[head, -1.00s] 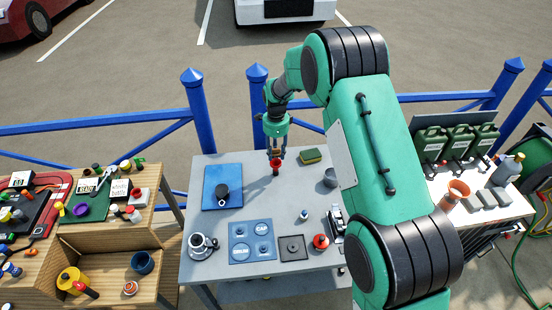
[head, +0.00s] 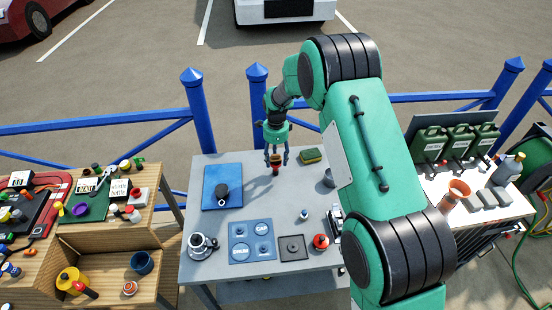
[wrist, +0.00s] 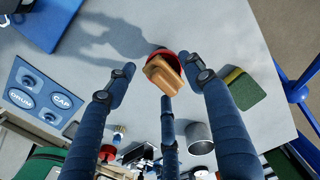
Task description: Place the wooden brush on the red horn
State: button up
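The wooden brush (wrist: 163,76) is a tan block, and in the wrist view it sits against the red horn (wrist: 158,53), covering much of its round rim. In the head view the brush (head: 276,160) appears on top of the upright horn (head: 276,171) near the back of the grey table. My gripper (wrist: 160,83) is open, its three dark blue fingers spread around the brush with visible gaps at the side fingers. My gripper (head: 276,158) is just above the horn in the head view. The exact contact under the brush is hidden.
A green-and-yellow sponge (head: 311,156) and a grey cup (head: 330,178) stand right of the horn. A blue drum-and-cap board (head: 252,253) lies in front. The table around the horn is clear.

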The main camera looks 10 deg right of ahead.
aim_at(276, 159)
notch_tip(276, 159, up, 12)
jog(key=shift+r+p, duration=0.2)
jog(key=shift+p, duration=0.25)
dwell(0.5)
dwell(0.7)
jog(key=s+d+r+n+t, duration=0.1)
jog(key=s+d+r+n, duration=0.25)
jog(key=s+r, duration=0.75)
jog(key=s+d+r+n+t, duration=0.25)
jog(key=s+r+n, duration=0.25)
jog(key=s+r, duration=0.65)
jog(key=s+d+r+n+t, duration=0.1)
jog(key=s+n, duration=0.3)
jog(key=s, duration=0.9)
jog(key=s+d+r+n+t, duration=0.1)
jog(key=s+d+r+n, duration=0.2)
jog(key=s, duration=1.1)
jog(key=shift+d+r+n, duration=0.15)
jog(key=shift+d+n, duration=0.05)
jog(key=shift+n, duration=1.05)
